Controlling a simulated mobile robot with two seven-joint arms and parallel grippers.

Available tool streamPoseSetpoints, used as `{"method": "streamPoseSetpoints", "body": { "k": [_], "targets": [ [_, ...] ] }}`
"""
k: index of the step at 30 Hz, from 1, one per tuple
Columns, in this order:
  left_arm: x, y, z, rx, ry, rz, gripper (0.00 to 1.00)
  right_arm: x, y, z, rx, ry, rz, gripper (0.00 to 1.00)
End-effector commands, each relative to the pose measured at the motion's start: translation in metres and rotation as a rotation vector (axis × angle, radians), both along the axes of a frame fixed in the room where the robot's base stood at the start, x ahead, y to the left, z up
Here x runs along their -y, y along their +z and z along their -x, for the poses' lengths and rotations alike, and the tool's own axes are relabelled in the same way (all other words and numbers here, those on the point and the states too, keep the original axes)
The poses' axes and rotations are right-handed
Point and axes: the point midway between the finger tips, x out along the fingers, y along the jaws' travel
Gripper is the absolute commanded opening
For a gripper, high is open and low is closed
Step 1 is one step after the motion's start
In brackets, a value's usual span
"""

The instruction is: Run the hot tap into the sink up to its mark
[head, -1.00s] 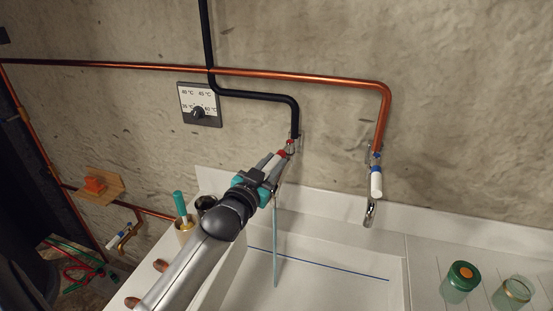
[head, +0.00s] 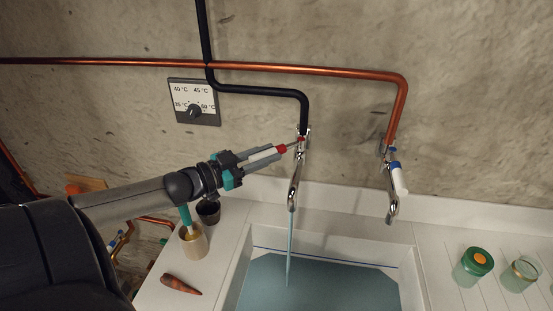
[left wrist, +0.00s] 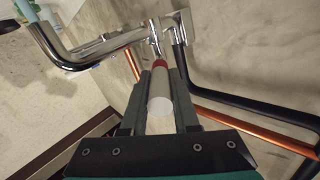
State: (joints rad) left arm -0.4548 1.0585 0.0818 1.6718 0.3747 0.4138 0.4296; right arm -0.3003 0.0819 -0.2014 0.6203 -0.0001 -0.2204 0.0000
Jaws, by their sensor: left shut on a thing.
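The hot tap (head: 294,178) is the chrome spout under the black pipe. A stream of water (head: 290,245) falls from it into the white sink. Blue-green water (head: 320,285) covers the basin. Its surface shows just below the blue mark line (head: 330,256) on the sink's back wall; a thin white strip lies between them. My left gripper (head: 272,154) is shut on the tap's white lever (left wrist: 160,105) with a red collar, which points left. In the left wrist view the lever lies between both fingers. My right gripper is out of view.
A second tap (head: 392,208) with a blue-marked white lever hangs under the copper pipe, with no stream. A temperature dial (head: 194,102) is on the wall. Jars (head: 473,266) stand right of the sink. A wooden cup (head: 193,243) and a carrot-like piece (head: 181,285) are left.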

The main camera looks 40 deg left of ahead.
Motion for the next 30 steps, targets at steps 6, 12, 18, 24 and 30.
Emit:
{"method": "streamPoseSetpoints", "body": {
  "k": [6,12,18,24,30],
  "targets": [
    [-0.007,-0.002,-0.001,0.0,-0.082,-0.004,0.0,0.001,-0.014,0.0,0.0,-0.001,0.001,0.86],
    [-0.009,-0.001,-0.002,0.001,-0.123,0.0,0.0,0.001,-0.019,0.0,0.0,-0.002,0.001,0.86],
    [-0.01,0.0,-0.002,0.002,-0.137,0.001,0.0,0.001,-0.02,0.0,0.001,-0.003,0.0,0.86],
    [-0.009,0.0,-0.002,0.003,-0.137,0.002,0.0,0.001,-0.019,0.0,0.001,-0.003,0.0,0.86],
    [-0.009,0.0,-0.002,0.003,-0.137,0.002,0.37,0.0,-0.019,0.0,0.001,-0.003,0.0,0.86]
  ]
}}
